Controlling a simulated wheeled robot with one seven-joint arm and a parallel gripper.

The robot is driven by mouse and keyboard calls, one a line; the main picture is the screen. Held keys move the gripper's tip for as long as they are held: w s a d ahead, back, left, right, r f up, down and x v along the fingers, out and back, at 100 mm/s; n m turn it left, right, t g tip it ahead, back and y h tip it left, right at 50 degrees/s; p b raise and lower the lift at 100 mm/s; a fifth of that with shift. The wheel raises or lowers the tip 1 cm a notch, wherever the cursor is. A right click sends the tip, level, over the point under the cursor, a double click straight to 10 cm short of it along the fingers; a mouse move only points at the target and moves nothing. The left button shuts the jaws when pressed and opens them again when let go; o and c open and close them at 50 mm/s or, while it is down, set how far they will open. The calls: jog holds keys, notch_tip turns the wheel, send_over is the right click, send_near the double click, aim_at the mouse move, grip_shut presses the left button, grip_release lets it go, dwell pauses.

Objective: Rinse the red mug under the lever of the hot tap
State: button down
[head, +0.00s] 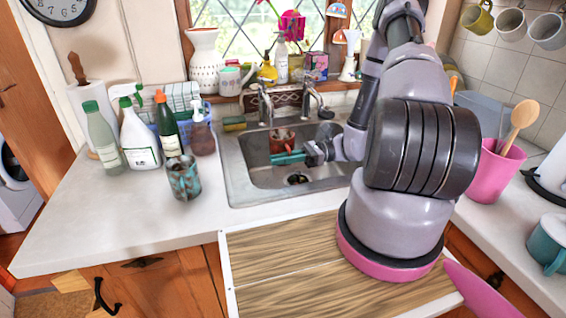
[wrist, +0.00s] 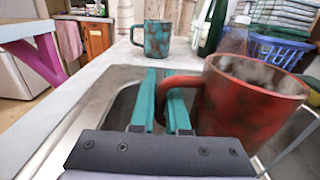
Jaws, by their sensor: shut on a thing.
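The red mug (head: 282,137) is over the sink basin (head: 240,180), close to its back edge. It also shows large and roughly upright in the wrist view (wrist: 250,105), brown-stained, with its handle toward my gripper. My gripper (head: 275,158) is shut on the mug's handle; the teal fingers (wrist: 165,85) pinch it in the wrist view. Two metal taps stand behind the basin: a left tap (head: 265,103) and a right tap (head: 318,100). The mug is below and between them. Which is the hot one, and whether water runs, I cannot tell.
A teal-brown mug (head: 184,178) stands on the counter (head: 110,215) left of the sink. Several bottles (head: 140,138) stand behind it. A pink utensil pot (head: 493,172) is at the right. The counter's front left is clear.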

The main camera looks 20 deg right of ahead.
aim_at(274, 149)
jog(key=w+f, duration=0.2)
jog(key=w, duration=0.8)
jog(key=shift+a, duration=0.2)
jog(key=shift+s+d, duration=0.2)
dwell(0.5)
jog(key=shift+s+d, duration=0.2)
jog(key=shift+d, duration=0.1)
jog(key=shift+a, duration=0.1)
jog(key=shift+w+a, duration=0.35)
jog(key=shift+a, duration=0.05)
jog(key=shift+s+d, duration=0.1)
jog(key=shift+d, duration=0.05)
dwell(0.3)
jog(key=shift+s+d, duration=0.25)
jog(key=shift+d, duration=0.1)
